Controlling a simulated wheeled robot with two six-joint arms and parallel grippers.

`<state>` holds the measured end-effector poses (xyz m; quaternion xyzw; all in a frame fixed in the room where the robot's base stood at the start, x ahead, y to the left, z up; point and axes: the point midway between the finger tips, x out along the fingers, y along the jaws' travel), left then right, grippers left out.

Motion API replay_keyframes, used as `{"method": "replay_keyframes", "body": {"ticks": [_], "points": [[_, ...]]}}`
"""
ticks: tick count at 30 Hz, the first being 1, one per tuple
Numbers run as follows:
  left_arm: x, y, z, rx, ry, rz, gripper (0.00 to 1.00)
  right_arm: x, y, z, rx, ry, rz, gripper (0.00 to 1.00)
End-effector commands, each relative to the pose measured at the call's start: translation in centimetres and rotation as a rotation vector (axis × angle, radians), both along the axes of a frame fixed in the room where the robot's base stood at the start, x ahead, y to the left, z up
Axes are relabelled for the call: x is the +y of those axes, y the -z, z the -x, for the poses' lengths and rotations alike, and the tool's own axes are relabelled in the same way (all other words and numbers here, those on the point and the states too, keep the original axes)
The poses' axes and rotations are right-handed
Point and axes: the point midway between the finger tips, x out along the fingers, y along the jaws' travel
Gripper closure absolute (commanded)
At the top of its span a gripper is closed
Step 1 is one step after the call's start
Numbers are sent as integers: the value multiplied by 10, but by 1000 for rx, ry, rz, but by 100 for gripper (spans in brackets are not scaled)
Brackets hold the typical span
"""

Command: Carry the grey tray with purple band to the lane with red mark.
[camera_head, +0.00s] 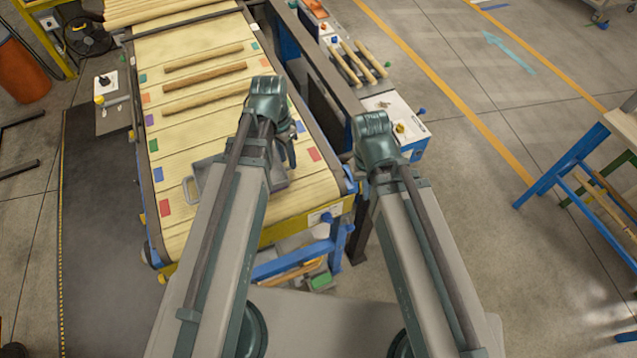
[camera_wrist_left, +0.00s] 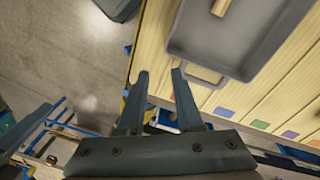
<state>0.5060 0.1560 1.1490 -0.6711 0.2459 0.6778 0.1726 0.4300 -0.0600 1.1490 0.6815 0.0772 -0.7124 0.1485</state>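The grey tray (camera_head: 281,181) lies on the wooden-slatted belt, mostly hidden under my left arm in the head view. The left wrist view shows its grey floor and handle (camera_wrist_left: 230,35) with a wood piece in it; no purple band is visible. Red marks lie at the belt's left edge (camera_head: 164,208) and right edge (camera_head: 313,154), near the belt's front end. My left gripper (camera_wrist_left: 160,72) is open and empty, beside the tray's handle and apart from it. It hangs at the end of my left arm in the head view (camera_head: 291,158). My right gripper is hidden.
Other coloured marks line the belt, including a blue mark (camera_head: 158,173) and a purple mark (camera_head: 149,119). Several wooden rods (camera_head: 205,95) lie across the belt farther back. A side bench (camera_head: 385,105) stands to the right. Open floor lies further right, before a blue-legged table (camera_head: 560,175).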

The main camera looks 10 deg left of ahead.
Motion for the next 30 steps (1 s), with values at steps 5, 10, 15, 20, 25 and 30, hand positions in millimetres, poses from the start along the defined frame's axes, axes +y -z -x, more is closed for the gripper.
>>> {"method": "replay_keyframes", "body": {"ticks": [5,10,15,20,25,30], "points": [[-62,1,46,14,-135,-120,65,0,0,0,0,0,0,100],[-88,0,69,-3,-233,-188,65,0,0,0,0,0,0,100],[-97,0,77,-14,-274,-212,65,0,0,0,0,0,0,100],[-97,0,76,-14,-279,-213,65,0,0,0,0,0,0,100],[-97,2,76,-14,-278,-212,65,0,2,0,0,0,0,100],[-97,20,76,-15,-278,-212,65,0,20,0,0,-1,0,100]]}}
